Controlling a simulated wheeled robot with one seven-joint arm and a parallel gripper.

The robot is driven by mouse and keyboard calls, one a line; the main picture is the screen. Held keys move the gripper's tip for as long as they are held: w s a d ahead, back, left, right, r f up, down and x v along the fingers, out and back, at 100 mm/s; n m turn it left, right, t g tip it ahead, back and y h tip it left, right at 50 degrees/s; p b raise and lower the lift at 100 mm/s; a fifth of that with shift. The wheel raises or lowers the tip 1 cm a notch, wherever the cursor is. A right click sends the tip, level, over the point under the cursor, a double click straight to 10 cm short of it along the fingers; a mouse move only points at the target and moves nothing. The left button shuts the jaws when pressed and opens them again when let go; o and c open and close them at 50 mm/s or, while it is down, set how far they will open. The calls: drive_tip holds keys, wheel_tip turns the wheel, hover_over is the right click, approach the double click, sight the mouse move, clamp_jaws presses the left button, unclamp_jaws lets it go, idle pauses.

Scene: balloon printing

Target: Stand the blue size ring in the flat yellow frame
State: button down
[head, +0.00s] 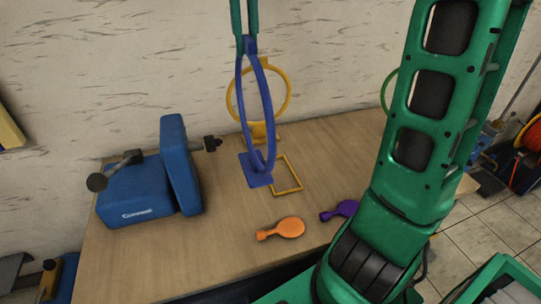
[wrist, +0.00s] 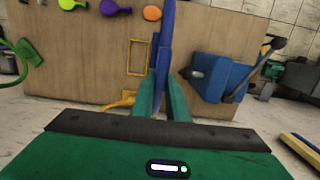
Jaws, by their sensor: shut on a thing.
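My gripper (head: 245,36) is shut on the top of the blue size ring (head: 241,110), which hangs upright below it with its flat base (head: 256,171) at the bottom. In the wrist view the ring (wrist: 167,45) shows nearly edge-on between the fingers (wrist: 163,95). The flat yellow frame (head: 299,183) lies on the table, just right of the ring's base in the head view. It also shows in the wrist view (wrist: 129,57), left of the ring. The ring's base appears above the table and apart from the frame; its exact height is hard to tell.
A yellow ring (head: 289,97) stands at the back of the table (head: 220,255). A blue machine (head: 140,191) stands at the left. An orange balloon (head: 290,228) and a purple balloon (head: 346,208) lie near the front. A green ring (head: 385,92) is partly hidden by my arm.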

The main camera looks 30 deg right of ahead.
drive_tip(key=shift+w+d+f, duration=0.45)
drive_tip(key=shift+d+f, duration=0.05)
drive_tip(key=shift+w+d+f, duration=0.25)
drive_tip(key=shift+d+f, duration=0.25)
drive_tip(key=shift+d, duration=0.2)
drive_tip(key=shift+w+d+f, duration=0.2)
drive_tip(key=shift+d+f, duration=0.25)
drive_tip(key=shift+d, duration=0.25)
drive_tip(key=shift+w+d+f, duration=0.25)
drive_tip(key=shift+d+f, duration=0.25)
drive_tip(key=shift+d, duration=0.2)
drive_tip(key=w+d+f, duration=0.1)
drive_tip(key=d+f, duration=0.4)
drive_tip(key=f, duration=0.2)
drive_tip(key=shift+w+d, duration=0.2)
drive_tip(key=shift+d, duration=0.15)
